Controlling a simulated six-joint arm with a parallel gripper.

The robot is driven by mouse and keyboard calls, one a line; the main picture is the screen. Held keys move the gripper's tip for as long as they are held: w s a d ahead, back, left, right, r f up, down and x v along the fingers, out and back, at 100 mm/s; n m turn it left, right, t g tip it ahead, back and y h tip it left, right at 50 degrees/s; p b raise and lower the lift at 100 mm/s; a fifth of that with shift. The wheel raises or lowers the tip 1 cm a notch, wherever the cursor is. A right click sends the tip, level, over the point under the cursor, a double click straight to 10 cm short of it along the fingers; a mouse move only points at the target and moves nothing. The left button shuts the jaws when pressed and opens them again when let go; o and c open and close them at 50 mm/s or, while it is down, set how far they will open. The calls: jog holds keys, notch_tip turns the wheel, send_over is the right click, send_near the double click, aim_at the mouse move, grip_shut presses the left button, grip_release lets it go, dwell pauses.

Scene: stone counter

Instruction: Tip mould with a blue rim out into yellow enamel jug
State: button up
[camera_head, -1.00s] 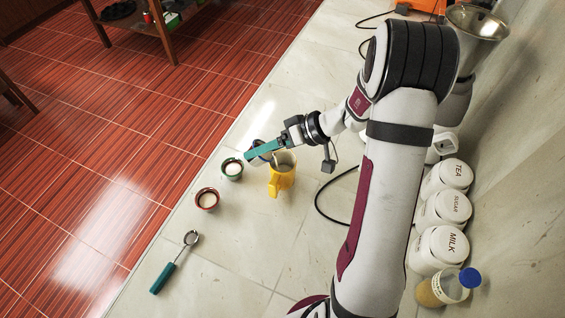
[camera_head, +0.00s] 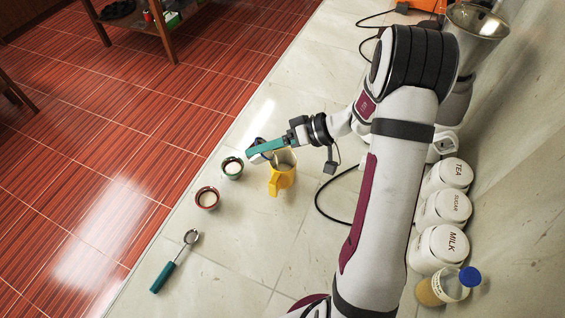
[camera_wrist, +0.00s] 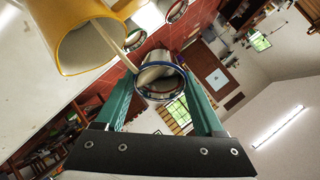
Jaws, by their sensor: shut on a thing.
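My gripper (camera_wrist: 162,92) is shut on the mould with a blue rim (camera_wrist: 157,78), held between its teal fingers. In the wrist view the mould is strongly tilted beside the mouth of the yellow enamel jug (camera_wrist: 72,22). A thin pale strip runs from the mould's rim towards the jug; it looks like a poured stream, but I cannot tell for sure. In the head view the jug (camera_head: 282,181) stands upright on the counter, with my gripper (camera_head: 256,153) above its left side. There the mould is mostly hidden by the fingers.
A green-rimmed mould (camera_head: 232,167) and a red-rimmed mould (camera_head: 207,198), both with pale contents, stand left of the jug near the counter edge. A teal-handled strainer or scoop (camera_head: 175,262) lies in front. White canisters (camera_head: 444,208) line the wall. The front-middle counter is clear.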

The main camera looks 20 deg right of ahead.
jog(key=shift+d+r+t+y+p, duration=0.15)
jog(key=shift+y+p, duration=0.1)
jog(key=shift+y, duration=0.35)
jog(key=shift+d+t+y+p, duration=0.1)
jog(key=shift+t+y+p, duration=0.1)
jog(key=shift+y, duration=0.4)
dwell(0.7)
jog(key=shift+s+d+f+m+t+y+p, duration=0.1)
jog(key=shift+f+m+t+y+p, duration=0.1)
jog(key=shift+f+y, duration=0.2)
jog(key=shift+d+f+m+t+y+p, duration=0.1)
jog(key=shift+f+m+y, duration=0.15)
jog(key=shift+y, duration=0.25)
dwell(0.5)
jog(key=shift+s+d+r+y, duration=0.1)
jog(key=shift+d+y, duration=0.65)
jog(key=shift+y, duration=0.05)
dwell(0.6)
jog(key=shift+d+r+m+t+y+p, duration=0.3)
jog(key=shift+r+t+y, duration=0.2)
jog(key=shift+r+y, duration=0.3)
jog(key=shift+d+r+m+t+y+p, duration=0.2)
jog(key=shift+r+t+y, duration=0.25)
jog(key=shift+r+y, duration=0.3)
dwell(1.2)
jog(key=shift+s+m, duration=0.1)
jog(key=shift+m, duration=0.15)
